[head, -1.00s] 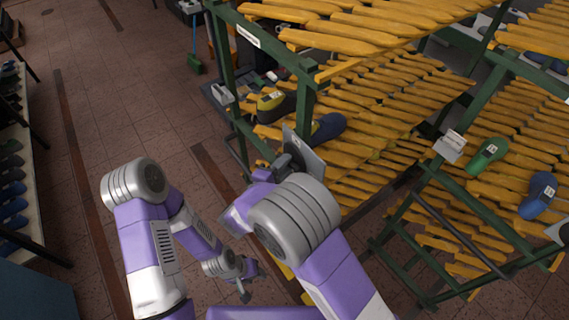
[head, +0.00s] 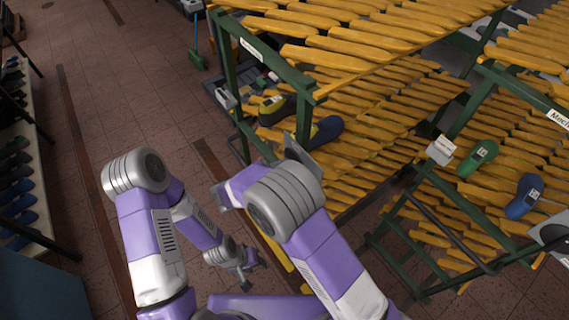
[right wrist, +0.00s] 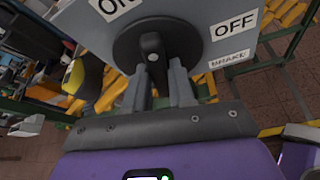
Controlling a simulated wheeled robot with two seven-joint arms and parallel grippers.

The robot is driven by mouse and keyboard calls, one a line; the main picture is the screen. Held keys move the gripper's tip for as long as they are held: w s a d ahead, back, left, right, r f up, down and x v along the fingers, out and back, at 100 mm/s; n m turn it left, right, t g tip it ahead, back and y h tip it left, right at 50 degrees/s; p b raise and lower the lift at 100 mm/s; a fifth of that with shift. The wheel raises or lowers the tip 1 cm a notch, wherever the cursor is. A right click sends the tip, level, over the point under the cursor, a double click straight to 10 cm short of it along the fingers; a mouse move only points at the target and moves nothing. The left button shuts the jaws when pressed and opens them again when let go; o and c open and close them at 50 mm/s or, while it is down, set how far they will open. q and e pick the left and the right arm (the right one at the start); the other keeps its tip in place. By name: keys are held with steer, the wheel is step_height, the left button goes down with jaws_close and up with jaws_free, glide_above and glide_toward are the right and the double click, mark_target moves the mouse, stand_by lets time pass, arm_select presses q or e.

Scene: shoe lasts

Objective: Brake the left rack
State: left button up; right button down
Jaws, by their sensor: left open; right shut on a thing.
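The left rack (head: 262,52) has a green frame and yellow slatted shelves. Its grey brake plate (head: 303,157) shows at its near corner; in the right wrist view the plate (right wrist: 190,22) bears ON, OFF and BRAKE labels. A round black knob (right wrist: 128,48) with a dark lever sits on the plate. My right gripper (right wrist: 160,88) is shut on the lever, one finger on each side. In the head view my right arm hides that gripper. My left gripper (head: 250,268) is open and empty, low over the floor, left of the rack and apart from it.
The right rack (head: 525,88) holds a green last (head: 478,158) and another blue last (head: 525,196). Shelves of lasts (head: 15,190) line the left edge. The tiled floor (head: 120,85) between is clear.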

arm_select(q)
steer(key=shift+r+p, duration=0.9)
steer(key=shift+r, duration=0.2)
arm_select(e)
steer(key=shift+w+r+n+g+h, duration=0.1)
steer(key=shift+n+g+h, duration=0.3)
steer(key=shift+n+g, duration=0.45)
arm_select(q)
steer(key=shift+r, duration=0.1)
arm_select(e)
steer(key=shift+n+t, duration=0.25)
steer(key=shift+n, duration=0.1)
steer(key=c, duration=1)
jaws_free()
